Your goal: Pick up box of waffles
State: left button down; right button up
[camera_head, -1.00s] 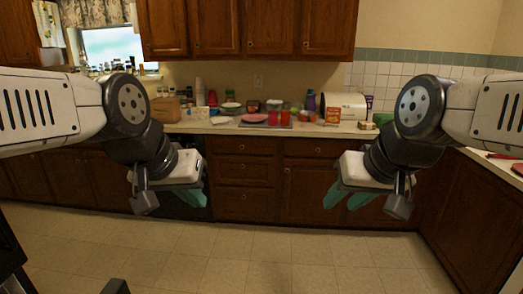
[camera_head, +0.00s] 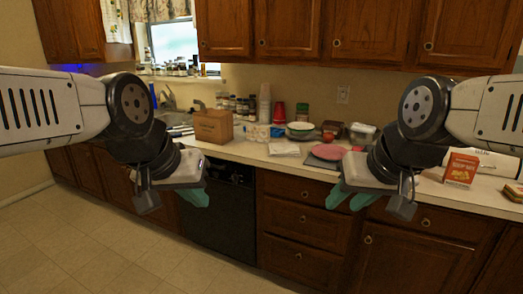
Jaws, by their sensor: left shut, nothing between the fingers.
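A red-orange carton (camera_head: 460,168), which looks like the box of waffles though its print is too small to read, stands upright on the counter at the right. It is beyond my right forearm, apart from both grippers. My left gripper (camera_head: 197,197) is shut and empty in front of the dishwasher, below counter height. My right gripper (camera_head: 350,199) has its teal fingers apart, with nothing seen between them, in front of the drawers. It is left of the carton and nearer to me.
The counter (camera_head: 262,158) holds a brown box (camera_head: 213,125), a pink plate (camera_head: 329,152), a red cup (camera_head: 279,112), stacked bowls (camera_head: 301,130) and a clear container (camera_head: 362,133). The floor (camera_head: 90,230) is clear at the left.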

aim_at(260, 133)
jog(key=i+u, duration=0.45)
jog(key=i, duration=0.6)
jog(key=i+j+z, duration=0.4)
jog(key=i, duration=0.15)
jog(key=i+j+z, duration=0.4)
jog(key=i, duration=0.15)
jog(key=i+j+z, duration=0.4)
jog(key=j, duration=0.2)
